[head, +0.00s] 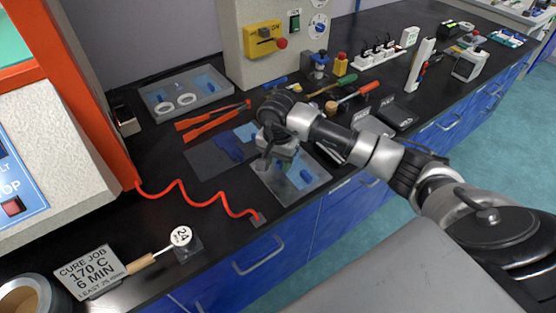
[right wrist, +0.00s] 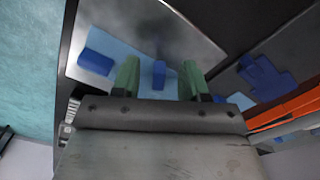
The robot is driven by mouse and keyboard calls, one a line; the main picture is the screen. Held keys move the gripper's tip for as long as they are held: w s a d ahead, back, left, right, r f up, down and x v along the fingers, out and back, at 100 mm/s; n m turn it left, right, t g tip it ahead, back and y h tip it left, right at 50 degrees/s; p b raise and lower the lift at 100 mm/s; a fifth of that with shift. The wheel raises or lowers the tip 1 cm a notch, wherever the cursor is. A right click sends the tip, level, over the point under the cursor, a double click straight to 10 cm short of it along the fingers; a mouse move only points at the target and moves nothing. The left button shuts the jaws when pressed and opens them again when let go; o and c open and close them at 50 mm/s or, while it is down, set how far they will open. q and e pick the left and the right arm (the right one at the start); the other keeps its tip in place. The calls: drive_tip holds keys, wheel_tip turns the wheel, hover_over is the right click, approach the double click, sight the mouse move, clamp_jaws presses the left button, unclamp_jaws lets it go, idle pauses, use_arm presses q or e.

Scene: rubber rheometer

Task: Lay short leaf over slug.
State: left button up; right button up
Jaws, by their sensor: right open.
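My right gripper (head: 272,160) is low over a shiny metal plate (head: 283,189) in the head view. In the right wrist view its green fingertips (right wrist: 160,82) are apart, with a small dark blue block (right wrist: 159,72) showing between them. A light blue sheet (right wrist: 122,51) lies on the plate, partly hidden by the fingers. Another dark blue block (right wrist: 97,50) rests on it. This block also shows in the head view (head: 306,176). I cannot tell which blue piece is the slug or which sheet is the short leaf. My left gripper is not in view.
A dark mat (head: 204,160) beside the plate bears dark blue pieces (head: 229,146). Orange tongs (head: 205,122) and a grey tray (head: 160,112) lie behind it. A red coiled cord (head: 185,196) crosses the bench at left. The bench's front edge is close to the plate.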

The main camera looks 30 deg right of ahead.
wheel_tip(320, 180, up, 11)
drive_tip(key=b, duration=0.1)
idle(0.3)
drive_tip(key=shift+a+f, duration=0.1)
drive_tip(key=shift+f, duration=0.05)
